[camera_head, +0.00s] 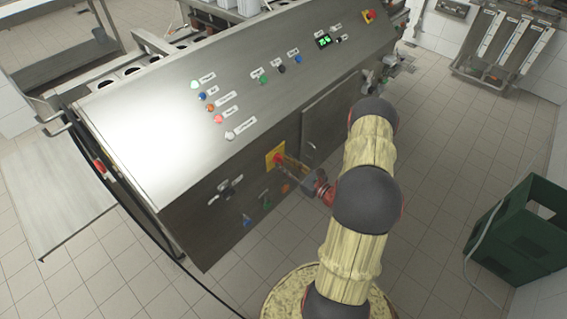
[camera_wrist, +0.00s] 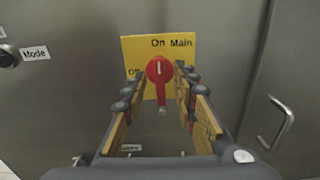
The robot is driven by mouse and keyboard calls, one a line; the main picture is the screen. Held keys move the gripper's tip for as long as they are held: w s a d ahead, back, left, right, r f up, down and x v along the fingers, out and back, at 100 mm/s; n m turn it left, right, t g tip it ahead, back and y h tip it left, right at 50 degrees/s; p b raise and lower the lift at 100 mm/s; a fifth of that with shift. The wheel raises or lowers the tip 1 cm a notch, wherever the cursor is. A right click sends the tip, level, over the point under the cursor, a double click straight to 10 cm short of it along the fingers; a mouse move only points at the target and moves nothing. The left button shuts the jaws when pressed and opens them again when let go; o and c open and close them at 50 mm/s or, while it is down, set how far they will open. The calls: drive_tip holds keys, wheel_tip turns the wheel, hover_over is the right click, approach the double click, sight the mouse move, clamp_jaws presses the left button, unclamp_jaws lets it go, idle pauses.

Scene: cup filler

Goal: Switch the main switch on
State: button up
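The main switch (camera_wrist: 159,72) is a red rotary knob on a yellow plate (camera_wrist: 187,50) lettered "On", "Main" and "Off". A white mark on the knob's face stands upright, and its red handle hangs downward. In the head view the switch (camera_head: 277,158) sits on the front face of the steel machine. My gripper (camera_wrist: 158,95) is open, with one finger on each side of the knob. I cannot tell whether either finger touches it.
A door handle (camera_wrist: 277,124) sticks out right of the switch. A mode knob (camera_wrist: 8,57) is at left. A green crate (camera_head: 520,232) stands at the right.

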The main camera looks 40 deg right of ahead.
drive_tip(key=s, duration=1.1)
drive_tip(key=shift+d, duration=0.4)
